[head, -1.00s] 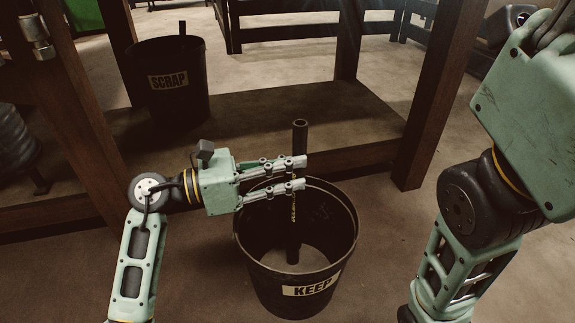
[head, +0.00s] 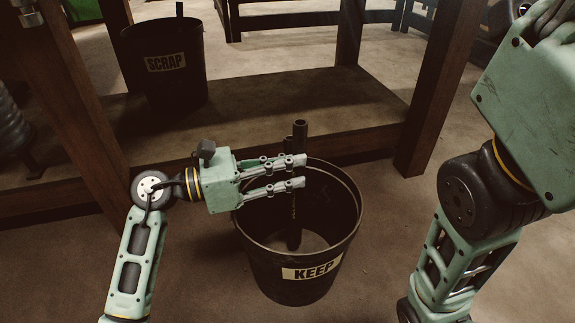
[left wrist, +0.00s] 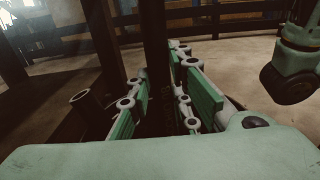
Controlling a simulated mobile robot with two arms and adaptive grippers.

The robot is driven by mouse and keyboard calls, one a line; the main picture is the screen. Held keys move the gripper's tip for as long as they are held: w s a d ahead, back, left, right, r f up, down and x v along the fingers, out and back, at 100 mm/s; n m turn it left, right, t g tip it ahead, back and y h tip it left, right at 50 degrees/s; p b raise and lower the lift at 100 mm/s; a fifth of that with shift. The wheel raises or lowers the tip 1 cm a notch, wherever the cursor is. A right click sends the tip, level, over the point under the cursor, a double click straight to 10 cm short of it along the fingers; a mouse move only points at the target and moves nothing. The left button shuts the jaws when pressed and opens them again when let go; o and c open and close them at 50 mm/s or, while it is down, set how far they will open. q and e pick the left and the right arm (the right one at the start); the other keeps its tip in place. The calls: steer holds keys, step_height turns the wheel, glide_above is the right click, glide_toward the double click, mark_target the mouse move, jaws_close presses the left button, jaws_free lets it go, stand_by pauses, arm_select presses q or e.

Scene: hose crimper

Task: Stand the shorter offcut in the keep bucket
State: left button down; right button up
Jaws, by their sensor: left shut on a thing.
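My left gripper (head: 303,173) is shut on a dark, upright offcut (head: 299,133), which stands up past the fingers. The held offcut also shows between the fingers in the left wrist view (left wrist: 156,45). Its lower part hangs down inside the black keep bucket (head: 268,262); whether its lower end touches the bottom is unclear. The fingers are over the bucket's opening. A second dark tube (head: 287,152) shows just behind the held one, mostly hidden by it and the fingers. Its open top appears left of the fingers in the left wrist view (left wrist: 79,95).
A black scrap bucket (head: 170,88) stands on a low wooden shelf (head: 290,105), with a tube (head: 180,10) sticking up from it. A wooden post (head: 435,90) rises right of the keep bucket. My right arm is at the right edge. Floor between is clear.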

arm_select(q)
steer(key=c, duration=1.5)
jaws_free()
steer(key=shift+c, duration=0.2)
steer(key=v, duration=1.2)
